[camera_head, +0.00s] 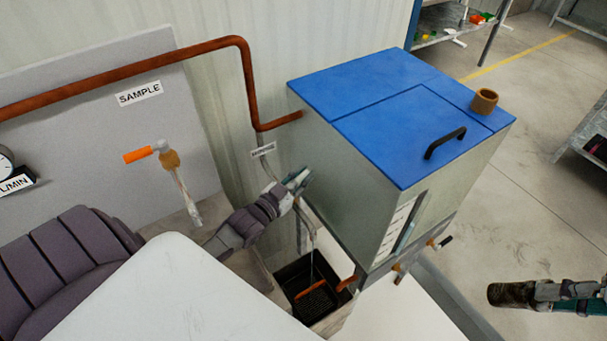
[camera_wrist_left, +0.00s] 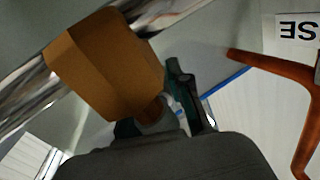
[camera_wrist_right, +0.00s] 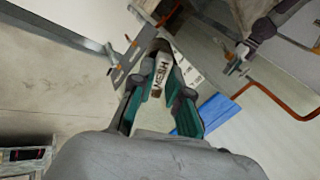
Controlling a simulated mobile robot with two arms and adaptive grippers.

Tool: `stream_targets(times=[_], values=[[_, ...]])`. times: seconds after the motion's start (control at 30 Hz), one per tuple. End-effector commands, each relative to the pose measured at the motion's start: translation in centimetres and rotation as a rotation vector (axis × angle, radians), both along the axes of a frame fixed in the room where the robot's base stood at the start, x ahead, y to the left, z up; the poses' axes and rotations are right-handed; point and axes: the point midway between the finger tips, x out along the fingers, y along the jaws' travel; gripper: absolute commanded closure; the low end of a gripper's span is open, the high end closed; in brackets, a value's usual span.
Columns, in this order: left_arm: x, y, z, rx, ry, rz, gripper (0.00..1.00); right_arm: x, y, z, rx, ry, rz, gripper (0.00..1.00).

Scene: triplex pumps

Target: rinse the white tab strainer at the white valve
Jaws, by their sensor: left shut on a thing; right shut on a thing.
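My left gripper (camera_head: 298,182) is at the rinse tap beside the blue-lidded tank. The left wrist view shows its fingers (camera_wrist_left: 187,95) shut next to the tap's brass body (camera_wrist_left: 105,65). The white handle is mostly hidden between them. A thin pale stream (camera_head: 311,265) falls from the spout (camera_head: 305,220) into a black basin (camera_head: 292,274). My right gripper (camera_head: 543,291) is at the far right, shut on the strainer (camera_head: 510,295), a dark cylinder. Its white tab with lettering (camera_wrist_right: 163,72) shows between the fingers in the right wrist view. The strainer is well away from the stream.
The steel tank with blue lid (camera_head: 385,105) stands between my grippers, with small valves (camera_head: 438,243) low on its front. A sample valve with orange handle (camera_head: 138,155) is on the left panel. Copper pipe (camera_head: 130,68) runs above. Open floor (camera_head: 510,200) lies right.

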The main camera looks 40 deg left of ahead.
Motion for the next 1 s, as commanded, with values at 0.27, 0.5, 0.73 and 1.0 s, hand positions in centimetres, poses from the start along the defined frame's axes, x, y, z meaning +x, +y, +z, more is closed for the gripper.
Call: stream_targets(times=[0.27,0.5,0.73,1.0], values=[[0.0,0.0,0.0,0.001,-0.002,0.000,0.70,0.0,0.0,0.0,0.000,-0.001,0.000,1.00],[0.0,0.0,0.0,0.000,-0.001,-0.001,0.56,0.0,0.0,0.0,0.000,-0.001,0.000,1.00],[-0.6,0.1,-0.1,0.000,0.000,-0.001,0.56,0.0,0.0,0.0,0.000,-0.001,0.000,1.00],[-5.7,0.5,-0.2,-0.001,0.003,-0.001,0.56,0.0,0.0,0.0,0.000,-0.001,0.000,1.00]])
